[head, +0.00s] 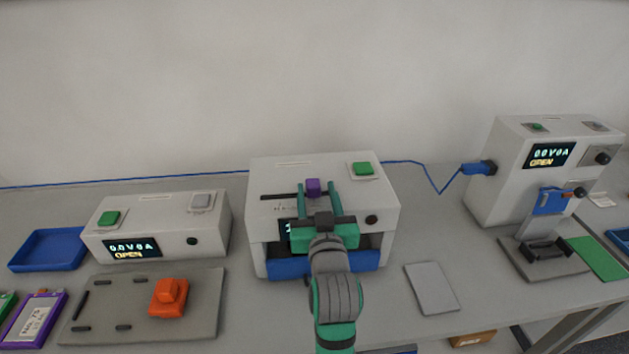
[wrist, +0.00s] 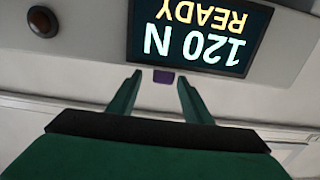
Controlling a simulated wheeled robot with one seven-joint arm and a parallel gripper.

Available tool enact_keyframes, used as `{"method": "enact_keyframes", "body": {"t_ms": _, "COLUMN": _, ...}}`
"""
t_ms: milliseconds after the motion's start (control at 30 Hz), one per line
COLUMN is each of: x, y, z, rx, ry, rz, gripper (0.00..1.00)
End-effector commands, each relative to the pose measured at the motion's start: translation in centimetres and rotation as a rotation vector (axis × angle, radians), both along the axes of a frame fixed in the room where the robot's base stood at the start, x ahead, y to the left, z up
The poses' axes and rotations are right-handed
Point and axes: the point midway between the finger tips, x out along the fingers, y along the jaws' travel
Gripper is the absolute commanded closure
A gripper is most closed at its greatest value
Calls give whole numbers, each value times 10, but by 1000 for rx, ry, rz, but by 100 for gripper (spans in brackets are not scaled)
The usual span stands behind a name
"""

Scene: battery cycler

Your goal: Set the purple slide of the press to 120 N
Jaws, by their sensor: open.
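The press (head: 265,215) is the light grey box in the middle of the bench in the head view. Its purple slide (head: 313,187) stands on the top face, at a dark slot. In the wrist view the purple slide (wrist: 163,76) shows small between the fingertips. My gripper (head: 316,188) reaches over the press with its green fingers open, one on each side of the slide. I cannot tell whether they touch it. The press display (wrist: 201,32) reads "120 N" and "READY", upside down in the wrist view. In the head view my gripper mostly hides that display.
A green button (head: 363,168) and a dark round knob (head: 372,220) are on the press. A grey plate (head: 431,288) lies between. A blue cable (head: 428,172) runs behind.

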Motion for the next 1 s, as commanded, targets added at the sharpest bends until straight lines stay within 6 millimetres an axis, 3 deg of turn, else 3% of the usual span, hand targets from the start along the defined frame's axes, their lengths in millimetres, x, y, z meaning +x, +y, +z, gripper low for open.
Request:
{"method": "enact_keyframes", "body": {"t_ms": 100, "x": -18, "y": -3, "z": 0, "rx": 0, "ry": 0, "rz": -1, "gripper": 55}}
{"method": "enact_keyframes", "body": {"t_ms": 300, "x": -32, "y": -6, "z": 0, "rx": 0, "ry": 1, "rz": -1, "gripper": 55}}
{"method": "enact_keyframes", "body": {"t_ms": 1000, "x": -33, "y": -8, "z": 0, "rx": 0, "ry": 1, "rz": -4, "gripper": 55}}
